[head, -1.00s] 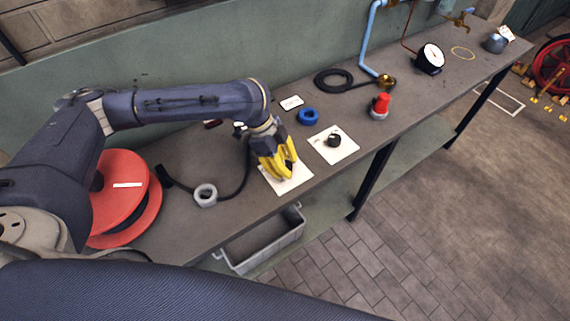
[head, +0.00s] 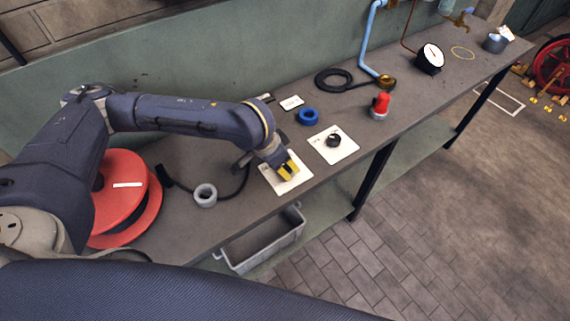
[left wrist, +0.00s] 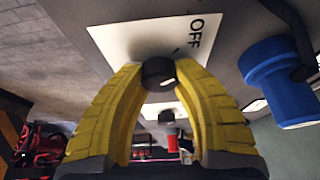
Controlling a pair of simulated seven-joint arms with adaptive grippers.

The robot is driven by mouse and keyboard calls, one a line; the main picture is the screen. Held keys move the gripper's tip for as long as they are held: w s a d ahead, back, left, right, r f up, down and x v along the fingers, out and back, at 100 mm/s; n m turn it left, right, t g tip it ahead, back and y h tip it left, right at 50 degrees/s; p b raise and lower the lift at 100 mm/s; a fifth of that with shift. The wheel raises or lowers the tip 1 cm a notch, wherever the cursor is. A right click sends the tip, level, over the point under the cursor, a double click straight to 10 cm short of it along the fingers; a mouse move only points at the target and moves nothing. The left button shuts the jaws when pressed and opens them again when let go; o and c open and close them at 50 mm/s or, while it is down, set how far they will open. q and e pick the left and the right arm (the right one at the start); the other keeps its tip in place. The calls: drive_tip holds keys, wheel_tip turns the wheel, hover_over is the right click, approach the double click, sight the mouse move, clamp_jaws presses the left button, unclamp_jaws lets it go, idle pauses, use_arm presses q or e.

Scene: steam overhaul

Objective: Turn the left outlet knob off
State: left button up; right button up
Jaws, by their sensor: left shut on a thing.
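The left outlet knob (left wrist: 158,73) is a small black round knob on a white plate (left wrist: 125,42). The plate also shows in the head view (head: 301,181), near the bench's front edge. The word OFF and a short dark mark stand on the plate beside the knob in the left wrist view. My left gripper (head: 289,172), with yellow fingers, is over this plate and shut on the knob, one finger on each side (left wrist: 160,70). The gripper hides the knob in the head view. My right gripper is not in view.
A second black knob (head: 333,141) on a white plate sits to the right. A blue ring (head: 308,116), a red-topped item (head: 381,103), a grey ring (head: 205,195) and a black cable lie around on the bench (head: 430,98). A grey bin (head: 262,245) is below.

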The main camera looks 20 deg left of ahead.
use_arm(q)
drive_tip(key=shift+d+n+y, duration=0.1)
drive_tip(key=shift+n+y, duration=0.2)
drive_tip(key=shift+n, duration=0.7)
drive_tip(key=o, duration=1.3)
drive_tip(key=v, duration=1.2)
drive_tip(key=shift+s, duration=0.15)
